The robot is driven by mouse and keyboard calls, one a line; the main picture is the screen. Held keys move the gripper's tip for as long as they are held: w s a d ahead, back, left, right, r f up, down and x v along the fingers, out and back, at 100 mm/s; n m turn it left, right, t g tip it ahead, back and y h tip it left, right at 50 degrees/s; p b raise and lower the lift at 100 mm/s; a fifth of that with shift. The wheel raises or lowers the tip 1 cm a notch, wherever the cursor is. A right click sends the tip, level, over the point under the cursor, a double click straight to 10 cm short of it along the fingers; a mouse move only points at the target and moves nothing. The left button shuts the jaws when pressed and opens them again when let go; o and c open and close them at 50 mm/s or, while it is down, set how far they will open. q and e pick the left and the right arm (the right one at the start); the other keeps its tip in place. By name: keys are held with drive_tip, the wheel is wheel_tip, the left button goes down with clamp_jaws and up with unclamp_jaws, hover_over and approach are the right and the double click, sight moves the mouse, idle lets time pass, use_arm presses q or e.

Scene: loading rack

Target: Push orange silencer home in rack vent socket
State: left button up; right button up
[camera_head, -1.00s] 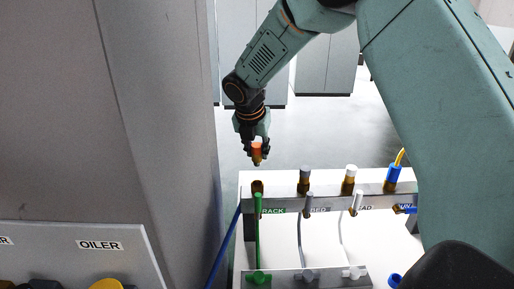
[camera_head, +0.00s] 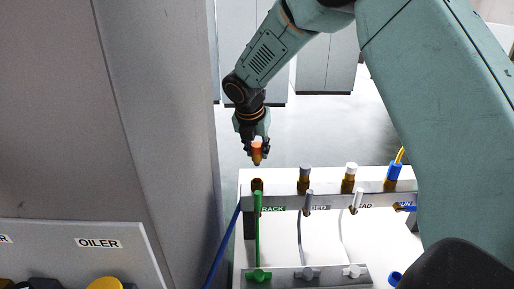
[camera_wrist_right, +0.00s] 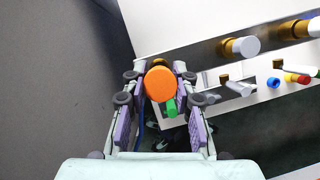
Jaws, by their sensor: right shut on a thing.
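The orange silencer (camera_head: 257,149) has an orange top and a brass lower end. My right gripper (camera_head: 256,147) is shut on it and holds it upright, a little above the brass vent socket (camera_head: 257,184) marked RACK. A gap shows between the silencer and the socket in the head view. In the right wrist view the round orange top of the silencer (camera_wrist_right: 160,84) sits between the fingers of my right gripper (camera_wrist_right: 158,88) and hides most of the socket below it. A green lever (camera_wrist_right: 171,108) shows just below the silencer. My left gripper is not in view.
On the white rack panel (camera_head: 283,230), grey-topped (camera_head: 305,171) and white-topped (camera_head: 350,170) fittings stand right of the RACK socket. A blue fitting with a yellow hose (camera_head: 394,172) is farther right. A tall grey cabinet (camera_head: 150,110) stands close on the left.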

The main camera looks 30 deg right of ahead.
sight(257, 160)
drive_tip(key=shift+f, duration=0.3)
drive_tip(key=shift+f+b, duration=1.25)
drive_tip(key=shift+f, duration=1.75)
drive_tip(key=shift+r, duration=0.15)
drive_tip(key=shift+r+p, duration=1)
drive_tip(key=shift+p, duration=0.4)
drive_tip(key=shift+r, duration=2.2)
drive_tip(key=shift+f+b, duration=0.4)
drive_tip(key=shift+f, duration=0.7)
